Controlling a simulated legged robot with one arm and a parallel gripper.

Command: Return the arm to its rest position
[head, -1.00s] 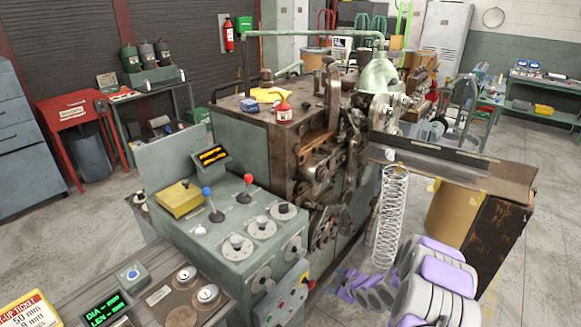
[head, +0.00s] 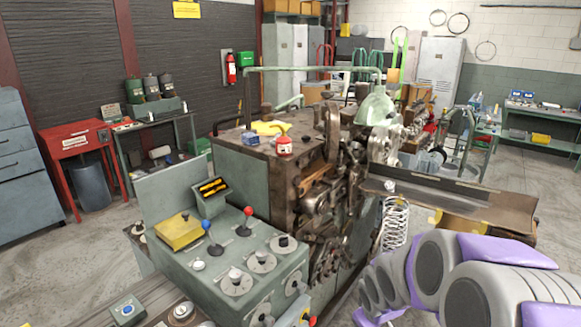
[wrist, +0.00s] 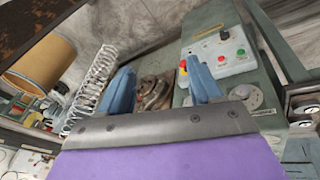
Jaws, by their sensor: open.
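My gripper (wrist: 160,90) shows in the wrist view as two blue fingers held wide apart with nothing between them. Behind the fingers are the coiler's base and a grey control panel (wrist: 222,52) with red, green and white buttons. In the head view my white, grey and purple arm fills the lower right, and the gripper itself does not show there. The coiling machine (head: 262,175) stands in the middle of the head view. A wire spring (head: 395,222) hangs below its right side, partly hidden behind my arm; it also shows in the wrist view (wrist: 95,88), left of the fingers.
A control console (head: 215,262) with levers and dials stands front left of the machine. A long metal trough (head: 450,197) juts right above a brown drum (wrist: 42,62). A red cabinet (head: 75,145) and workbench stand back left. Floor at the right is open.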

